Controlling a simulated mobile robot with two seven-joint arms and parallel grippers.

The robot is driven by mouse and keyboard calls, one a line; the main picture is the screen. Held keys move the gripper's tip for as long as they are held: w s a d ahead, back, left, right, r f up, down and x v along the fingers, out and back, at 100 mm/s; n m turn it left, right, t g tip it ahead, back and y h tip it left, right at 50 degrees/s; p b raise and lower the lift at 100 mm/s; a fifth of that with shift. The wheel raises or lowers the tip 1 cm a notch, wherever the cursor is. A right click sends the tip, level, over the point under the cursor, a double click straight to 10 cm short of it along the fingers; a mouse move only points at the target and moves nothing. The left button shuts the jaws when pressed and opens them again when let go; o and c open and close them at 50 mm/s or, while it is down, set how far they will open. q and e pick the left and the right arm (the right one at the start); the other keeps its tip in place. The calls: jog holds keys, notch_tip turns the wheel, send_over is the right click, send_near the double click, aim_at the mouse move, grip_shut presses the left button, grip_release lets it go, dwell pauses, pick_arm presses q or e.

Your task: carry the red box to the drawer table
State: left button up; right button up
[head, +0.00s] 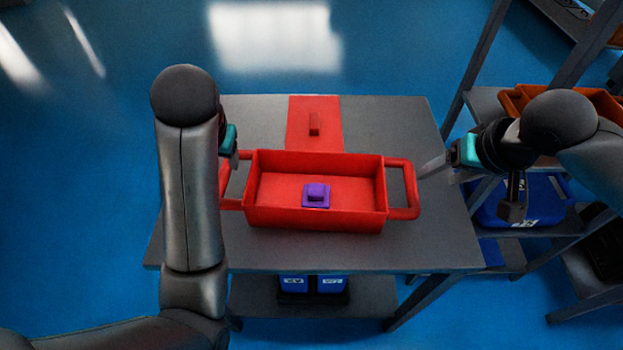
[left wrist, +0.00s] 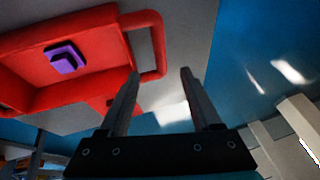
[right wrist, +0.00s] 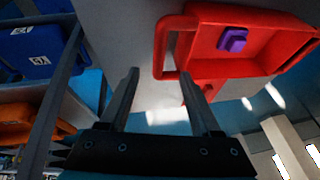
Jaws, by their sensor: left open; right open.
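The red box (head: 315,219) is an open tray with a loop handle at each end, standing on a grey table (head: 420,245). A purple block (head: 316,195) lies in it. My left gripper (head: 236,162) is by the box's left handle, partly hidden by my arm. In the left wrist view its open fingers (left wrist: 162,74) point toward the handle (left wrist: 158,45), with nothing gripped. My right gripper (head: 432,170) is just right of the right handle (head: 413,195), apart from it. In the right wrist view its open fingers (right wrist: 158,74) are empty. I cannot identify the drawer table.
A rack at right holds an orange bin (head: 515,101) and a blue bin (head: 540,208). Blue floor is free at left.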

pick_arm(q)
jog(key=shift+s, duration=0.15)
pick_arm(e)
jog(key=shift+s, duration=0.1)
pick_arm(q)
jog(key=x, duration=1.5)
jog(key=shift+f, duration=0.1)
pick_arm(e)
jog(key=x, duration=1.5)
jog(key=shift+f, duration=0.15)
pick_arm(q)
grip_shut()
pick_arm(e)
grip_shut()
